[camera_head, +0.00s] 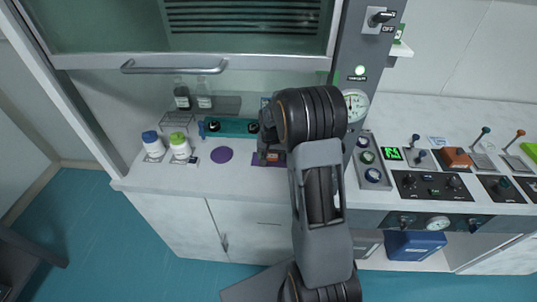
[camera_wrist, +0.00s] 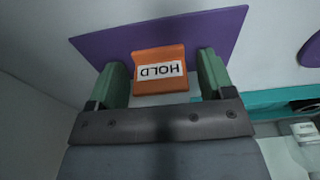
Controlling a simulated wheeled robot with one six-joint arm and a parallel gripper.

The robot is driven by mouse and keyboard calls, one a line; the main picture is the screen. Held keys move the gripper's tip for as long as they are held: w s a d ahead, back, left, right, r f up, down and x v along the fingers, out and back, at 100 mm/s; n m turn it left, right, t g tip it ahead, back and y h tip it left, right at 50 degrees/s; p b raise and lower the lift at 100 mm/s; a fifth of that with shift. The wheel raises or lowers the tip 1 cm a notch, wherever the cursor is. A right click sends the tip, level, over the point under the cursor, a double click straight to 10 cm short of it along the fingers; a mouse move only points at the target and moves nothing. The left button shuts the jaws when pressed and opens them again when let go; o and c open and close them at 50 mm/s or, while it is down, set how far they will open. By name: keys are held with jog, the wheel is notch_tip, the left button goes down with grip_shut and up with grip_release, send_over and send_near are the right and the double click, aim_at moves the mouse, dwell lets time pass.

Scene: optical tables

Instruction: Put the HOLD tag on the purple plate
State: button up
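The orange HOLD tag (camera_wrist: 160,70), with a white label, shows upside down in the wrist view. It lies over the purple plate (camera_wrist: 215,28) and appears to rest on it. My gripper (camera_wrist: 162,62) has its two green fingers on either side of the tag. A narrow gap shows beside the tag at the right finger, and the fingers look open around it. In the head view the tag (camera_head: 272,157) is a small orange patch beneath my arm, and the purple plate (camera_head: 258,158) is partly hidden by the arm.
A round purple disc (camera_head: 222,155) lies left of the plate. A teal fixture (camera_head: 232,128) with black knobs stands behind. Two white jars (camera_head: 180,147) stand at the left, with bottles (camera_head: 204,96) behind. The cabinet's raised glass front (camera_head: 190,30) is above. Control panels (camera_head: 435,186) are at the right.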

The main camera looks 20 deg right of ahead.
aim_at(271, 160)
jog(key=shift+r, duration=0.1)
jog(key=shift+r+p, duration=0.3)
jog(key=shift+p, duration=0.05)
jog(key=r, duration=0.4)
jog(key=r+b, duration=0.1)
jog(key=r, duration=0.1)
jog(key=shift+s+a+r, duration=0.2)
jog(key=shift+s+a, duration=0.05)
jog(key=shift+s, duration=0.1)
jog(key=s+a+r+n+t, duration=0.1)
jog(key=s+a+r+n, duration=0.1)
jog(key=s, duration=0.5)
jog(key=s+a+r+n, duration=0.2)
jog(key=s+a+r, duration=0.1)
jog(key=s+a, duration=0.2)
jog(key=s+a+r+n+t, duration=0.1)
jog(key=s+a+r+n, duration=0.1)
jog(key=s, duration=0.7)
jog(key=shift+s+a+r+t+y, duration=0.15)
jog(key=shift+a+r, duration=0.25)
jog(key=shift+a, duration=0.2)
jog(key=shift+s+a+r+t+y, duration=0.15)
jog(key=shift+a+r, duration=0.25)
jog(key=shift+a, duration=0.2)
